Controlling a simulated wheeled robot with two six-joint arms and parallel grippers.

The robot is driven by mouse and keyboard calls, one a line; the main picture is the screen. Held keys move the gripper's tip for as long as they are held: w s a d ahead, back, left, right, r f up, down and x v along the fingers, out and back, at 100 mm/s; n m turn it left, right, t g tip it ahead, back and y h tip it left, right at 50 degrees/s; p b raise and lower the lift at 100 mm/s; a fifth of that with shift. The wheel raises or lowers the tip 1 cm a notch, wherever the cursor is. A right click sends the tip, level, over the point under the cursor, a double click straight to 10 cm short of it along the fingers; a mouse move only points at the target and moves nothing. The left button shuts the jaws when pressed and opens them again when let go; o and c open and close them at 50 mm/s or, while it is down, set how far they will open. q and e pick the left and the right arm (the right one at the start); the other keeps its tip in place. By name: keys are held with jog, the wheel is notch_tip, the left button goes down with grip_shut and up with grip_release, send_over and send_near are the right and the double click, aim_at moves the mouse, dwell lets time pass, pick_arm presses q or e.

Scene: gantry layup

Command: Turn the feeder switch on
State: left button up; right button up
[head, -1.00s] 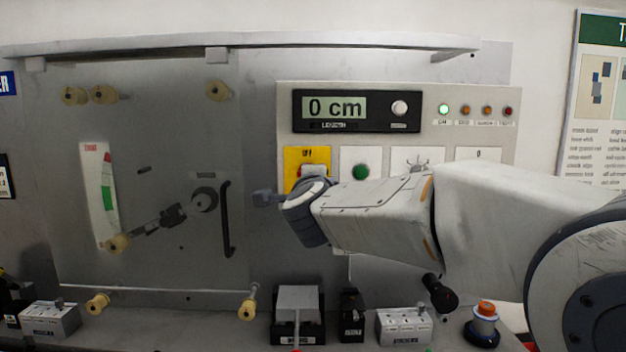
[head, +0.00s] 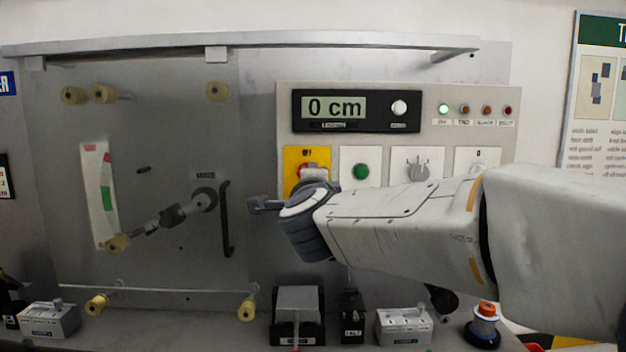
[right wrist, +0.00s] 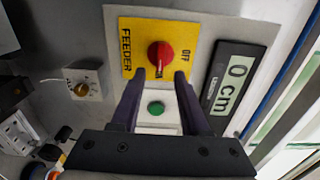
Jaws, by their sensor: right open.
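The feeder switch is a red rotary knob (right wrist: 160,56) on a yellow plate (right wrist: 128,30) marked FEEDER and OFF in the right wrist view. In the head view the knob (head: 309,169) shows partly above my right wrist, on the yellow plate (head: 291,165); its lower part is hidden. My right gripper (right wrist: 160,74) is open and empty. Its fingers point at the switch, with one tip on each side of the knob's lower end in the wrist view. I cannot tell whether they touch it. In the head view the gripper (head: 264,204) shows edge-on. My left gripper is not in view.
A green button (head: 361,172) and a grey dial (head: 418,170) sit right of the switch. The length display (head: 335,107) reads 0 cm above. A clear panel with rollers and a black handle (head: 226,220) stands left. Small boxes (head: 404,326) line the bench below.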

jog(key=s, duration=0.6)
jog(key=shift+s, duration=0.3)
jog(key=w+d+f+n+g+y, duration=0.1)
jog(key=d+f+n+g, duration=0.15)
jog(key=f+n, duration=0.55)
jog(key=w+d+f+n+g+y, duration=0.1)
jog(key=d+f+n+g+y, duration=0.15)
jog(key=f, duration=0.85)
jog(key=s+d+f+n+g+h, duration=0.2)
jog(key=s+d+f+n+g, duration=0.3)
jog(key=s+f, duration=0.45)
jog(key=s+d+f+n+g+h, duration=0.25)
jog(key=s+d+f+g, duration=0.25)
jog(key=s+d+f, duration=0.45)
jog(key=s+a+r+n+g+y+p, duration=0.1)
jog(key=s+a+r+n+p, duration=0.2)
jog(key=s+a+r, duration=0.2)
jog(key=s+a+r+n+g+y+p, duration=0.1)
jog(key=s+a+r+n+p, duration=0.3)
jog(key=a, duration=0.6)
notch_tip(320, 180, up, 2)
jog(key=s+g, duration=0.1)
jog(key=s, duration=0.2)
jog(key=shift+a+r, duration=0.25)
jog(key=shift+a, duration=0.05)
